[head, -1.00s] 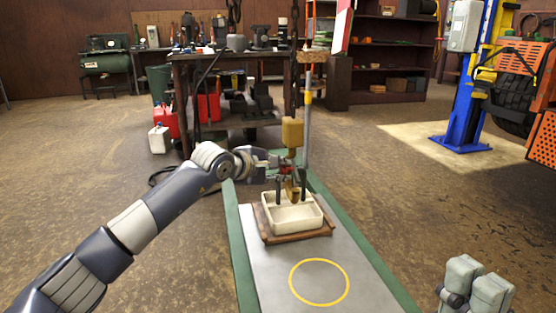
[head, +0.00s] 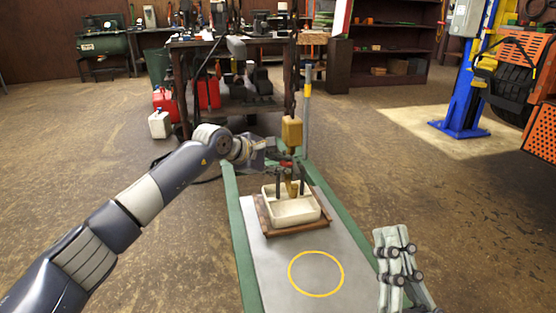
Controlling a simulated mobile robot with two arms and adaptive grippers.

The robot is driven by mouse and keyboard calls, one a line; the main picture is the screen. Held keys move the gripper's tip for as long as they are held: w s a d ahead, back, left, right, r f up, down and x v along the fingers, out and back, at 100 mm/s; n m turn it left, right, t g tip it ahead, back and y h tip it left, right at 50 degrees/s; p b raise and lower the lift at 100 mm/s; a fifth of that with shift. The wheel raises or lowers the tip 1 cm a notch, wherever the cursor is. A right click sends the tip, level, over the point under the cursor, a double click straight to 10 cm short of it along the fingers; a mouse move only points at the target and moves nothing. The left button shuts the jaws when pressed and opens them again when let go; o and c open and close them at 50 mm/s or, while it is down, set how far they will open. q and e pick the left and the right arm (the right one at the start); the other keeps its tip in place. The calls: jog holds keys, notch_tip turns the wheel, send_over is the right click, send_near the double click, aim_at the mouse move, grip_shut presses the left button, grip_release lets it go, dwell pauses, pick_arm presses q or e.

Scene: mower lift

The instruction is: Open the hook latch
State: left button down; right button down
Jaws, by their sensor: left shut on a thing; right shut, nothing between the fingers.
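A brass-coloured hook block (head: 291,131) hangs on a dark chain. Below it is a small red part (head: 287,163), and the brass hook (head: 292,188) reaches down into the tray. My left gripper (head: 281,164) comes in from the left, beside the hook just under the block. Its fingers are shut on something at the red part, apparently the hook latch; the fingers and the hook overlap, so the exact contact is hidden. My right gripper (head: 393,240) is at the lower right, fingers upward, shut and empty, well apart from the hook.
A cream tray (head: 275,222) stands on a brown wooden board (head: 262,220) on a grey bench top (head: 270,262) with green edges. A yellow ring (head: 316,294) marks its bare near part. A grey post (head: 306,130) stands close behind the hook.

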pick_arm(q)
jog(key=shift+r+p, duration=0.35)
jog(key=shift+p, duration=0.2)
jog(key=shift+g, duration=0.3)
pick_arm(e)
jog(key=w+f+g+h, duration=0.1)
jog(key=w+f+g, duration=0.3)
jog(key=f, duration=0.2)
jog(key=shift+f, duration=0.2)
jog(key=shift+a, duration=0.1)
pick_arm(q)
jog(key=shift+w, duration=0.1)
jog(key=c, duration=1.4)
grip_release()
jog(key=shift+f, duration=0.1)
jog(key=shift+a, duration=0.1)
jog(key=v, duration=0.8)
jog(key=shift+f, duration=0.1)
